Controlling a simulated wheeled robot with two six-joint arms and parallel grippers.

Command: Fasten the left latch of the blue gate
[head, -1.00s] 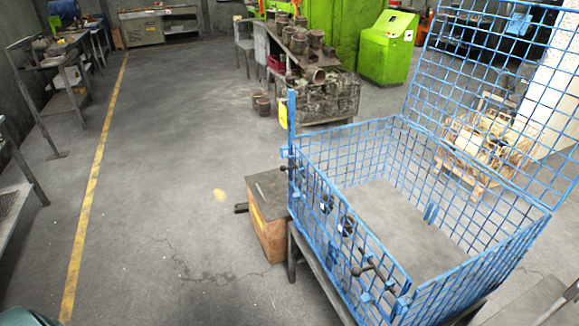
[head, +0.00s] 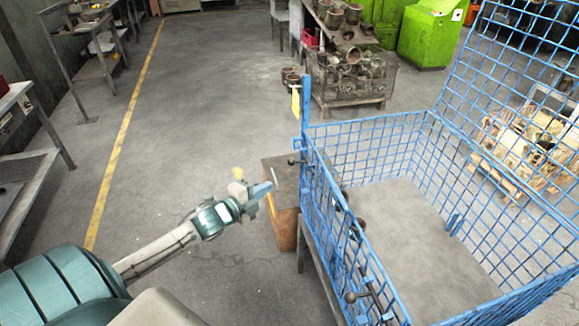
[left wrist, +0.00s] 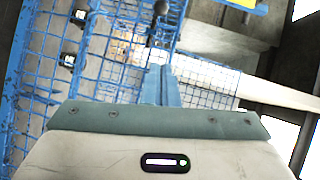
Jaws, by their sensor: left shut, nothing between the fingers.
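The blue gate (head: 325,215) is the mesh front panel of a blue wire cage and stands upright. Its left latch (head: 293,161) has a dark knob beside the blue corner post. A similar dark-knobbed latch (head: 352,297) sits at the gate's near end. My left gripper (head: 264,190) is shut and empty, left of the gate and apart from the left latch. In the left wrist view its blue fingers (left wrist: 160,86) are together, with a dark round knob (left wrist: 161,8) above them. Whether the latch's bolt is engaged cannot be told. My right gripper is not in view.
A wooden box (head: 285,228) stands on the floor beside the cage, behind my left gripper. The raised mesh lid (head: 510,90) stands at the right. Open floor lies to the left.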

